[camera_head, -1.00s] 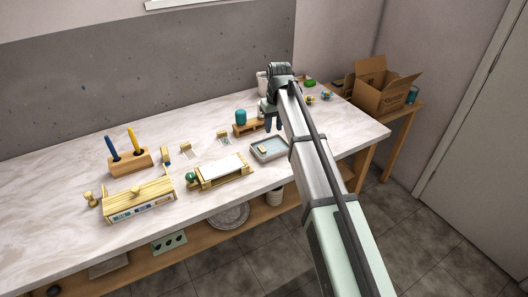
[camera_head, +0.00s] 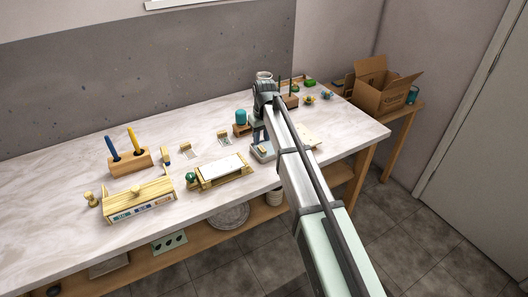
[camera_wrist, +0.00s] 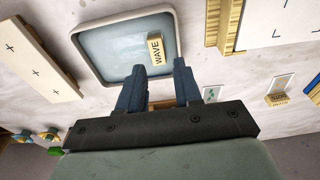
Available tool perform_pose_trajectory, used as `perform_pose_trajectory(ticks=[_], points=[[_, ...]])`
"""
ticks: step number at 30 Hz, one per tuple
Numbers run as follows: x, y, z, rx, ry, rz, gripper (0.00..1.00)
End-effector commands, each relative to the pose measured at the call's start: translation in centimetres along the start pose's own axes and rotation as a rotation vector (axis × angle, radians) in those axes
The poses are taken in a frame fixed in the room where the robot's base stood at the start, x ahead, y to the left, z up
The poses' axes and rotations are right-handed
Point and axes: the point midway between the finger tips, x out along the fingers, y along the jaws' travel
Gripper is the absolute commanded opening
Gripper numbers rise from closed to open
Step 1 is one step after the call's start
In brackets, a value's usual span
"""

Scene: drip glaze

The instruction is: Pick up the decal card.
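A small cream card or block marked "WAVE" (camera_wrist: 156,49) lies inside a grey shallow tray (camera_wrist: 90,58) in the wrist view. Two other small pale cards with wooden labelled pieces, one card (camera_head: 188,149) and another (camera_head: 224,139), lie on the table; I cannot tell for certain which is the decal card. My gripper (camera_wrist: 159,67) is open and empty, its blue fingertips pointing at the tray, with the "WAVE" piece just beyond them. In the head view my arm hides part of the tray (camera_head: 261,153).
A cream board with plus marks (camera_wrist: 38,62) lies beside the tray. A wooden frame with a white sheet (camera_head: 222,168), a wooden box (camera_head: 140,202) and a pen block (camera_head: 130,162) stand to the left. A teal jar (camera_head: 241,117) stands behind. Marble is bare at far left.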

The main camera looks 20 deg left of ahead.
Motion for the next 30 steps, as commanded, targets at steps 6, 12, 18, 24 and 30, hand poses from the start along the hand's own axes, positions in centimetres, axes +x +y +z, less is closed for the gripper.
perform_pose_trajectory(ticks=[6,12,18,24,30], points=[[1.7,0.2,0.3,0.001,-0.001,0.0,0.34],[4.3,0.3,0.5,0.0,-0.001,0.0,0.34],[5.2,0.3,0.5,0.0,0.0,0.0,0.34],[5.1,0.3,0.5,0.0,0.0,0.0,0.27],[5.1,0.3,0.5,0.0,0.0,0.0,0.08]])
